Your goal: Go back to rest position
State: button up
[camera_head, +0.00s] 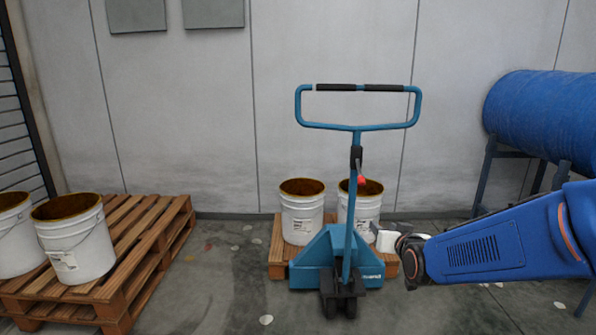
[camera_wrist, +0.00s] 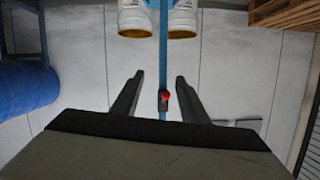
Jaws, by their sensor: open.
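My gripper (camera_wrist: 159,76) is open in the wrist view, its two dark fingers spread apart with nothing held between them. The teal pole of a pallet jack (camera_wrist: 163,55) with its red lever (camera_wrist: 165,97) shows behind the gap, and I cannot tell how far off it is. In the head view my blue arm comes in from the right, its end close to the right of the pallet jack (camera_head: 320,250). The fingers cannot be made out there.
The pallet jack stands before a wooden pallet (camera_head: 277,258) with two white buckets (camera_head: 302,215). Another pallet (camera_head: 150,240) at left carries white buckets (camera_head: 75,240). A blue drum (camera_head: 540,112) lies on a rack at right. Bare floor (camera_head: 225,275) lies left of the jack.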

jog(key=s+d+f+g, duration=0.1)
jog(key=s+g, duration=0.2)
jog(key=s, duration=0.8)
jog(key=s+d+f+g, duration=0.1)
jog(key=s+g, duration=0.2)
jog(key=s, duration=0.9)
jog(key=s+d+f+n+g, duration=0.1)
jog(key=s+g, duration=0.3)
jog(key=s, duration=0.7)
jog(key=shift+s+d+f+h, duration=0.2)
jog(key=shift+s+d+h, duration=0.2)
jog(key=shift+d, duration=0.15)
jog(key=shift+w, duration=0.1)
